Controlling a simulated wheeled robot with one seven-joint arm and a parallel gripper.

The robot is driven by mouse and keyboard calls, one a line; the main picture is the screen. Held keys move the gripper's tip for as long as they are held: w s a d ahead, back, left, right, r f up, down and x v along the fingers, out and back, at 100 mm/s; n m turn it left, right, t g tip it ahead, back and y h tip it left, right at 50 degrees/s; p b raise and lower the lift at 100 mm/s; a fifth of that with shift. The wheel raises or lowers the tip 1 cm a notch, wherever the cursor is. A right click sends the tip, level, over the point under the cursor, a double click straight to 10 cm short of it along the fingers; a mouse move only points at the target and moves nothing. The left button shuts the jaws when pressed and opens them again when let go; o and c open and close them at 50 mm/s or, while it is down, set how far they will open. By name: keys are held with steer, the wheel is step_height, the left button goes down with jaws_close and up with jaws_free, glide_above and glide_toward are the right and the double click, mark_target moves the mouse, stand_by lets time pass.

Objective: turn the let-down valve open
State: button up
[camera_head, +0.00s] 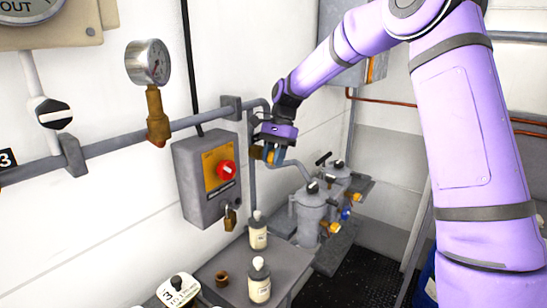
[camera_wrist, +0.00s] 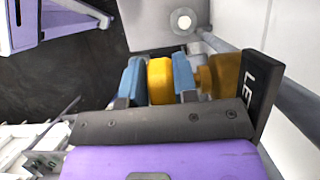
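The let-down valve shows in the wrist view as a yellow knob (camera_wrist: 160,80) with a brass body (camera_wrist: 226,74) to its right. A dark plate (camera_wrist: 257,97) beside it reads "LE", the rest cut off. My gripper (camera_wrist: 159,82) has its blue fingers on both sides of the knob, with no clear gap, so it looks shut on it. In the head view my gripper (camera_head: 274,152) is at the pipe on the wall, right of the grey switch box, and mostly hides the valve.
A grey box with a red knob (camera_head: 226,170) and padlock (camera_head: 230,217) is left of my gripper. A pressure gauge (camera_head: 148,62) is further left. Two bottles (camera_head: 259,280) stand on a grey shelf below. Grey canisters (camera_head: 312,212) with small valves stand right and below.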

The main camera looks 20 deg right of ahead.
steer(key=c, duration=0.3)
steer(key=shift+h, duration=0.3)
steer(key=t+h, duration=0.2)
steer(key=shift+s+a+f+h, duration=0.1)
steer(key=shift+a+h, duration=0.1)
steer(key=shift+h, duration=0.1)
steer(key=shift+f+t+h, duration=0.15)
steer(key=shift+t+h, duration=1.05)
steer(key=shift+h, duration=0.2)
steer(key=shift+d, duration=0.1)
steer(key=o, duration=0.9)
